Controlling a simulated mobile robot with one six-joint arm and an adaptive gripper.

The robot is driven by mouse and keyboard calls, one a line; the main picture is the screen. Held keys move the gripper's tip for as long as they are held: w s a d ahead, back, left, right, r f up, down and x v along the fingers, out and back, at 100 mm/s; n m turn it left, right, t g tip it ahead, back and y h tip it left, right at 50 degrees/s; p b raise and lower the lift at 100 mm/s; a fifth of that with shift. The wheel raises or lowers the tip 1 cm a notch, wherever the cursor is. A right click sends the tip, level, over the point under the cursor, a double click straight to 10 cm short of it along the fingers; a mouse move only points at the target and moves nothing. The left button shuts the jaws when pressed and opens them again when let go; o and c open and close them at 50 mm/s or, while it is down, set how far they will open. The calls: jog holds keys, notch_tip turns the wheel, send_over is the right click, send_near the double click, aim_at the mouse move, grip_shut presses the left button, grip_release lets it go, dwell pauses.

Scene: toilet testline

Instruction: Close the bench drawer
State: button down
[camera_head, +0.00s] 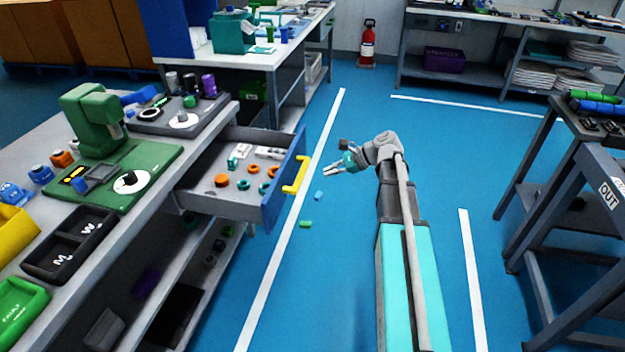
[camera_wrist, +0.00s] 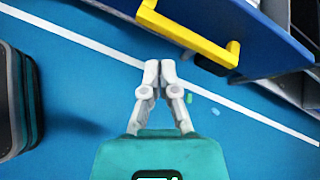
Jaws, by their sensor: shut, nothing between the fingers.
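The bench drawer (camera_head: 205,203) is pulled out from the bench at the left in the head view. Its blue front (camera_head: 280,190) carries a yellow handle (camera_head: 297,176). Orange and teal rings and small white parts lie inside it. My gripper (camera_head: 328,172) is to the right of the handle, with a gap between them. In the wrist view the yellow handle (camera_wrist: 190,35) and the blue front (camera_wrist: 238,32) are at the top, just beyond my gripper (camera_wrist: 159,64). The fingertips are together and empty.
The bench top (camera_head: 130,215) holds a green machine (camera_head: 97,122) and bins. A green piece (camera_head: 305,224) and a blue piece (camera_head: 318,195) lie on the floor. A dark rack (camera_head: 575,190) stands at the right. The blue floor between is mostly clear.

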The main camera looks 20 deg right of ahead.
jog(key=w+d+f+m+t+y+b, duration=0.2)
jog(key=w+d+f+m+t+b, duration=0.1)
jog(key=d+m+b, duration=0.3)
jog(key=shift+w+d+f+y+b, duration=0.2)
jog(key=shift+w+d+y+b, duration=0.25)
jog(key=shift+d+b, duration=1)
jog(key=shift+d+p, duration=0.25)
jog(key=shift+p, duration=0.05)
jog(key=b+x, duration=0.2)
jog(key=x, duration=1.2)
jog(key=shift+b, duration=0.4)
jog(key=shift+w+d, duration=0.1)
jog(key=shift+w, duration=0.15)
